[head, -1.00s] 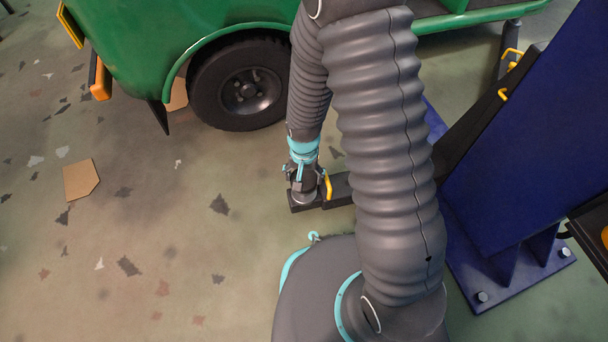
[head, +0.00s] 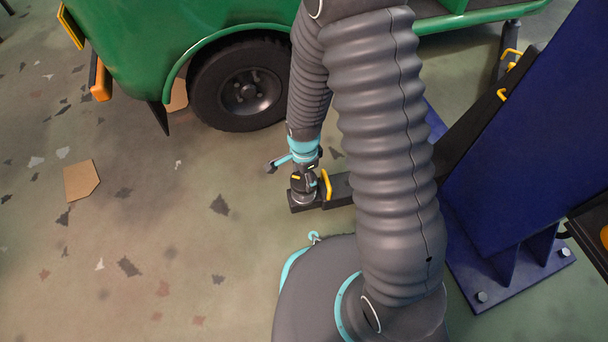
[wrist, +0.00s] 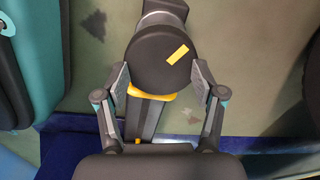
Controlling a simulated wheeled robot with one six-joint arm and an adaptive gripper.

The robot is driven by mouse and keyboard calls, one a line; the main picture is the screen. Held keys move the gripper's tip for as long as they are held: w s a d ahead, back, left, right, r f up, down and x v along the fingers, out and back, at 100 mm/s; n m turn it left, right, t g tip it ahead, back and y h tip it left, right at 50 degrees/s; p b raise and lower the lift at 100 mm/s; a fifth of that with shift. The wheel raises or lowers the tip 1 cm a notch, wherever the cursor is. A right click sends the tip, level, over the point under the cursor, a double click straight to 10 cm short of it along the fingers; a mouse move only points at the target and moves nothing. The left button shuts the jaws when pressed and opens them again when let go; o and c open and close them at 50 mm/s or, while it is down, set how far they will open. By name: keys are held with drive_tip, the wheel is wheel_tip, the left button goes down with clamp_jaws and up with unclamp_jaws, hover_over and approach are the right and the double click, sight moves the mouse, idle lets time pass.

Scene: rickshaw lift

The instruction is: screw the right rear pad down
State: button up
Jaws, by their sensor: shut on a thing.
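The right rear pad (wrist: 152,65) is a dark round disc with a yellow mark on top, in the upper middle of the wrist view. My gripper (wrist: 160,82) has one finger on each side of it and is shut on its rim. In the head view my gripper (head: 303,172) points down over the pad (head: 303,186), which sits at the end of the black lift arm (head: 340,187). How far the pad's screw is in cannot be told.
The green rickshaw (head: 140,45) with its black wheel (head: 242,88) stands behind the pad. A blue lift post (head: 520,130) with a bolted base is at the right. A cardboard piece (head: 81,180) lies on the left floor, which is otherwise open.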

drive_tip(key=m, duration=0.3)
drive_tip(key=shift+s+f, duration=0.1)
drive_tip(key=shift+f, duration=0.15)
drive_tip(key=c, duration=0.4)
drive_tip(key=m, duration=0.2)
drive_tip(key=shift+s+f+m, duration=0.1)
drive_tip(key=shift+s+m, duration=0.05)
drive_tip(key=shift+m, duration=0.15)
drive_tip(key=m, duration=0.3)
drive_tip(key=shift+d+m, duration=0.1)
drive_tip(key=shift+m, duration=0.2)
drive_tip(key=m, duration=0.4)
drive_tip(key=shift+c, duration=1.1)
drive_tip(key=o, duration=1.3)
drive_tip(key=shift+f, duration=0.1)
drive_tip(key=o, duration=0.6)
drive_tip(key=shift+r, duration=0.2)
drive_tip(key=shift+w+r, duration=0.1)
drive_tip(key=shift+w, duration=0.1)
